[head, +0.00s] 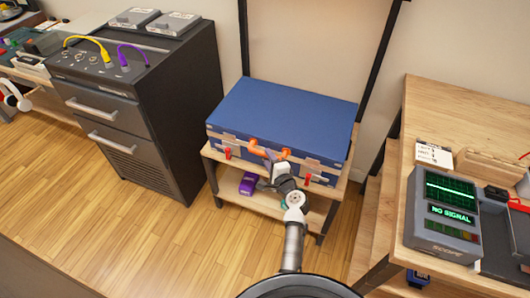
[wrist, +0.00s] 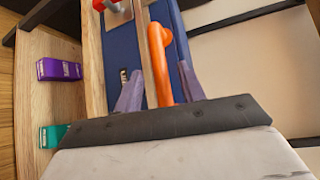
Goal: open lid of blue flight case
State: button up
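The blue flight case (head: 285,112) lies flat with its lid closed on a wooden stand. An orange handle (head: 268,148) runs along its front, between two red latches (head: 227,153) with metal plates. My gripper (head: 272,163) is at the front of the case by the handle. In the wrist view the orange handle (wrist: 161,60) passes between the two grey-purple fingers of my gripper (wrist: 160,85). The fingers are spread, with small gaps beside the handle. Part of the handle and case front is hidden behind my gripper in the head view.
The wooden stand (head: 213,154) has a lower shelf with a purple box (head: 249,184); the wrist view also shows a teal box (wrist: 54,135). A dark cabinet (head: 165,110) stands close on the left. A wooden desk with a NO SIGNAL device (head: 446,212) is on the right. A dark post rises behind the case.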

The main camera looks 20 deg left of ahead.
jog(key=shift+x, duration=1.9)
grip_shut()
